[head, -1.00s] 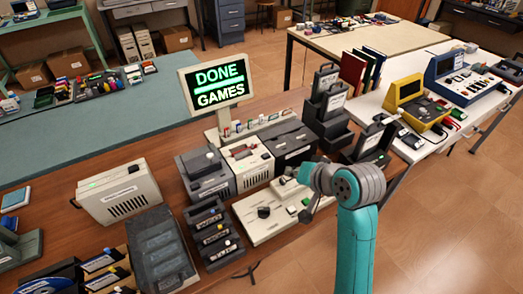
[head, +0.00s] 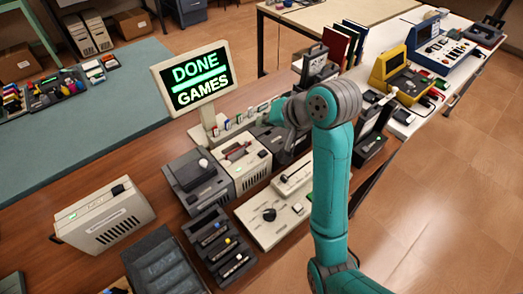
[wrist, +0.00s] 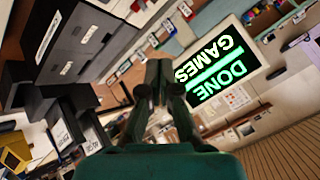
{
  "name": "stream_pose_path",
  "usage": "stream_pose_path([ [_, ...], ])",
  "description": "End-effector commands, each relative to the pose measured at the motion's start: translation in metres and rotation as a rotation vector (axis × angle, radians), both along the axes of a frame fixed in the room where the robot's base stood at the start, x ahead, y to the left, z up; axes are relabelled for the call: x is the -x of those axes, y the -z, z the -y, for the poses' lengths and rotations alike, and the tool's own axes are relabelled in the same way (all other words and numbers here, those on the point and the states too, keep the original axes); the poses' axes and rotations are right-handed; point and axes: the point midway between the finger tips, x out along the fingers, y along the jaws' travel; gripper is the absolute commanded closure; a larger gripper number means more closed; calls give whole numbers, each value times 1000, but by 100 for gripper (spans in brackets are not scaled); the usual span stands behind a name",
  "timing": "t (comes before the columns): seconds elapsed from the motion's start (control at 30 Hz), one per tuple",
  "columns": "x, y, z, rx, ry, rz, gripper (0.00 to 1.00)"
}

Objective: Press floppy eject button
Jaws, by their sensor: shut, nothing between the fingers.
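Several devices on the wooden bench could be the floppy drive: a beige unit with a red piece on top (head: 244,163), a dark grey unit with a white knob (head: 197,182) and a beige vented box (head: 103,220). No eject button is clearly readable. My gripper (head: 272,113) is over the far side of the bench, right of the sign, partly hidden by my wrist. In the wrist view my gripper (wrist: 157,84) has its dark fingers together and empty. I see no contact with any device.
A lit sign reading "DONE GAMES" (head: 202,79) stands close left of my gripper. Small cartridges (head: 237,122) line the bench behind the devices. A yellow device (head: 391,70) stands right.

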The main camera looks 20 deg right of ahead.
Motion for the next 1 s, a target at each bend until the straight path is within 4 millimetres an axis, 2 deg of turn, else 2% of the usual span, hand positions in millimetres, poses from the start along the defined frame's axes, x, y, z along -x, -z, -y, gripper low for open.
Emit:
stream_pose_path([
  [0.17, 0, 13, 0, -1, 0, -4, 100],
  [0.63, 0, 70, 0, -1, 0, -4, 100],
  [0.8, 0, 82, 0, 1, 0, -1, 100],
  [1.0, 0, 87, 0, 0, 0, 0, 100],
])
